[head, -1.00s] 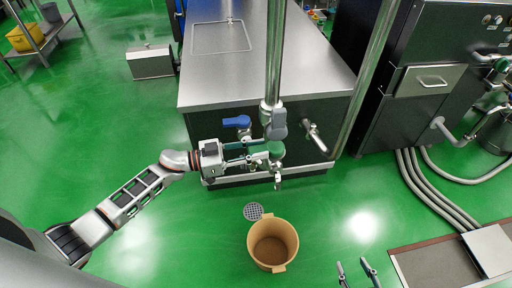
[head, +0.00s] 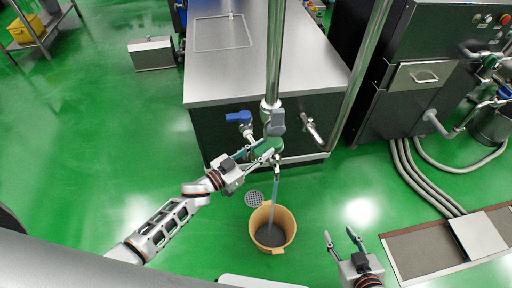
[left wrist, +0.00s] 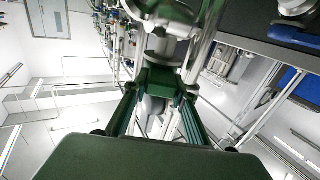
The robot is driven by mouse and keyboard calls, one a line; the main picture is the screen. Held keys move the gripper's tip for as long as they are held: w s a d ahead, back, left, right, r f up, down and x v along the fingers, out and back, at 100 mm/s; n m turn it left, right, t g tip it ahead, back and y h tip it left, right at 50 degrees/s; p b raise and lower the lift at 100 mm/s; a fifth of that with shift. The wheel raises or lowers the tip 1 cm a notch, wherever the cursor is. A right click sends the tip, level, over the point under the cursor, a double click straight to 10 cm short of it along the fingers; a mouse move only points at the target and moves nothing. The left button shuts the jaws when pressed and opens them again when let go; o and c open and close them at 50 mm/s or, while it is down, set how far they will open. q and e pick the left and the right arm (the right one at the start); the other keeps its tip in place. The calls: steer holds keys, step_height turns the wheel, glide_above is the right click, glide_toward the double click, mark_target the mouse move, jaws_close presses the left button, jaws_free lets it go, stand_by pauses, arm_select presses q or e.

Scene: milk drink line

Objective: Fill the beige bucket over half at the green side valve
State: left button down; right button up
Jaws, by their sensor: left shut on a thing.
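The beige bucket (head: 288,232) stands upright on the green floor below the green side valve (head: 270,146). A bluish-grey stream (head: 273,193) runs from the valve's spout down into the bucket. The bucket's inside looks grey; I cannot tell the exact level. My left gripper (head: 260,153) is at the valve and shut on its green handle, which is largely hidden by the fingers. In the left wrist view its fingers (left wrist: 162,98) reach toward the metal pipework. My right gripper (head: 342,238) is open and empty, right of the bucket and apart from it.
A floor drain (head: 254,198) lies just left of the bucket. A blue valve handle (head: 238,117) and a grey pipe handle (head: 277,122) are close to my left gripper. A steel counter (head: 235,75) stands behind. The floor at left is clear.

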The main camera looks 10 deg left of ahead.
arm_select(q)
steer(key=c, duration=1.6)
jaws_free()
steer(key=shift+c, duration=0.2)
steer(key=v, duration=1.2)
steer(key=s+a+f+n+g+y, duration=0.2)
steer(key=s+a+f+y, duration=0.3)
steer(key=s, duration=0.8)
step_height(320, 180, down, 4)
steer(key=n+y, duration=0.1)
steer(key=y, duration=0.3)
steer(key=shift+s+r+n+g, duration=0.15)
steer(key=shift+s+n+g, duration=0.25)
